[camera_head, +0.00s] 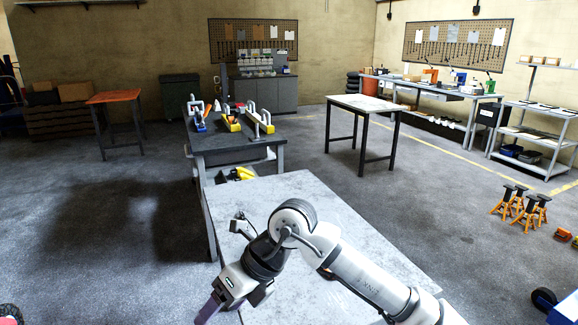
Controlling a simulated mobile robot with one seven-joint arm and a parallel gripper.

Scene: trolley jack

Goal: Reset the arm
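My arm reaches in from the lower right over a pale grey table and bends down to the left. My gripper (209,311) is at the lower left, near the bottom edge of the picture, pointing down and left beyond the table's left edge. It shows as a dark narrow shape. Its two fingers cannot be told apart, so I cannot see whether it is open or shut. No object shows in it. My arm hides part of the table.
The pale table (310,195) lies under my arm. A dark workbench (225,141) with yellow and blue tools adjoins its far side. A white-topped table (367,103) stands farther back. Orange jack stands (525,211) are on the floor at right. Open floor lies left.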

